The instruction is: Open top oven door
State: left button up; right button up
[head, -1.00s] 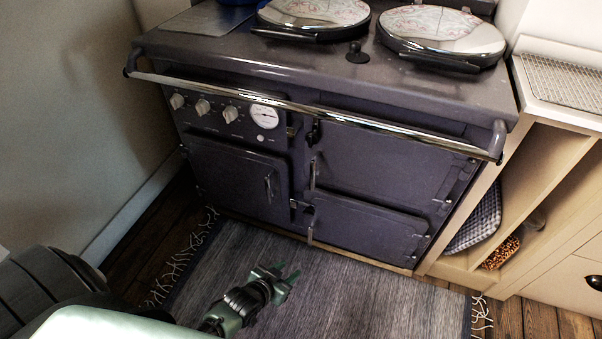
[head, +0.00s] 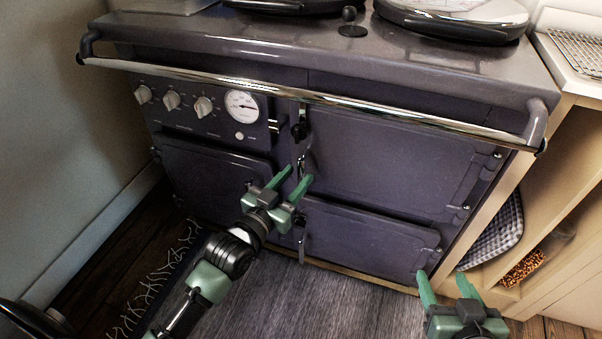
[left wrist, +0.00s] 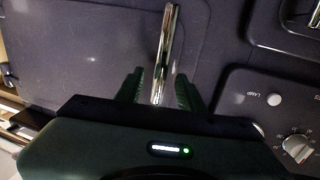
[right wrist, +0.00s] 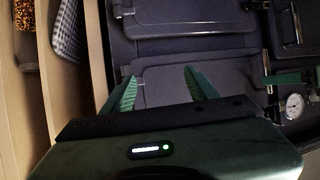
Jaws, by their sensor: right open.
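The top oven door (head: 390,155) is the dark upper right panel on the range, closed, with hinges on its right edge. Its upright chrome handle (head: 303,160) is at the door's left edge. My left gripper (head: 292,178) is open at the handle's lower part. In the left wrist view, the handle (left wrist: 167,45) reaches between the two open fingers (left wrist: 160,92), with a gap visible beside them. My right gripper (head: 447,284) is open and empty, low in front of the range's right side. The right wrist view shows its fingers (right wrist: 160,90) apart with nothing between them.
A chrome rail (head: 300,95) runs across the range front above the doors. The lower right door (head: 365,235) and left door (head: 215,175) are closed. Wooden shelving (head: 565,160) stands close on the right. A grey rug (head: 350,305) covers the floor.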

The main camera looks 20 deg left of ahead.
aim_at(299, 174)
pick_arm(q)
jog(key=shift+x, duration=1.55)
pick_arm(e)
jog(key=shift+w+a+r+t+y, duration=0.15)
jog(key=shift+w+r+t, duration=0.2)
jog(key=shift+r, duration=0.2)
jog(key=shift+w+a+r+t+y, duration=0.1)
jog(key=shift+w+a+r+t, duration=0.15)
jog(key=shift+r, duration=0.3)
jog(key=shift+w+a+r+t+y, duration=0.1)
jog(key=shift+w+r+t, duration=0.15)
jog(key=shift+r+t, duration=0.25)
pick_arm(q)
grip_shut()
